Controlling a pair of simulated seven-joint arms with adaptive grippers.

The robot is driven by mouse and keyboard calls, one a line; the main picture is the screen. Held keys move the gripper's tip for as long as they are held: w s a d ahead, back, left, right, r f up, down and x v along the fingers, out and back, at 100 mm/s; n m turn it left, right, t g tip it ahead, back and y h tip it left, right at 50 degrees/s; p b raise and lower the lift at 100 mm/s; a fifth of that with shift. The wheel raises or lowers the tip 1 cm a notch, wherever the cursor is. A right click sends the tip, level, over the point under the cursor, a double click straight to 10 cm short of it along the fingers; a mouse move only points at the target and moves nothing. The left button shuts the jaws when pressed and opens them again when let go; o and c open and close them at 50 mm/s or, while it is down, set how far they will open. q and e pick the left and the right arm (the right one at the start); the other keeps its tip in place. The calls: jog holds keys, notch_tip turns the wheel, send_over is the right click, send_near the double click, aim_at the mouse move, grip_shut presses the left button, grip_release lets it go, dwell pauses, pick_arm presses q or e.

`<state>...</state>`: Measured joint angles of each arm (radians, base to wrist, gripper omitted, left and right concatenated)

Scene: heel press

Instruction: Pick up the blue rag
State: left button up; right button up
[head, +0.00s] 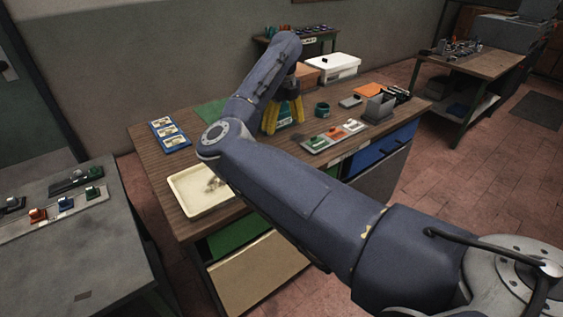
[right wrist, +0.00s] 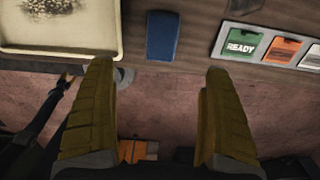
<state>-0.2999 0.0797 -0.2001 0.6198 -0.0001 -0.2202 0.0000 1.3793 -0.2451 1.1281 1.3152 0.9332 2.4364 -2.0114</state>
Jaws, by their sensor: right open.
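A flat blue rag (right wrist: 162,36) lies on the brown table top close to its edge in the right wrist view, between a cream tray and a row of coloured cards. In the head view my right arm hides that spot. My right gripper (head: 284,116) has yellow fingers and points down over the table. In the right wrist view my right gripper (right wrist: 159,68) is open and empty, its fingers wide apart on either side of the rag's line, with the rag ahead of the tips. I cannot tell its height over the table. My left gripper is not in view.
The cream tray (head: 182,187) lies at the table's left front. The card strip (head: 311,147), a dark green cup (head: 322,109) and a grey box (head: 379,108) stand to the right. A blue card tray (head: 170,136) and green mat (head: 214,111) lie farther back.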

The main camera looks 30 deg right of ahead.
notch_tip(320, 180, down, 16)
jog(key=shift+w+d+r, duration=0.1)
jog(key=shift+d+r, duration=0.05)
jog(key=shift+r, duration=0.1)
dwell(0.6)
jog(key=shift+c, duration=0.4)
jog(key=c, duration=1.1)
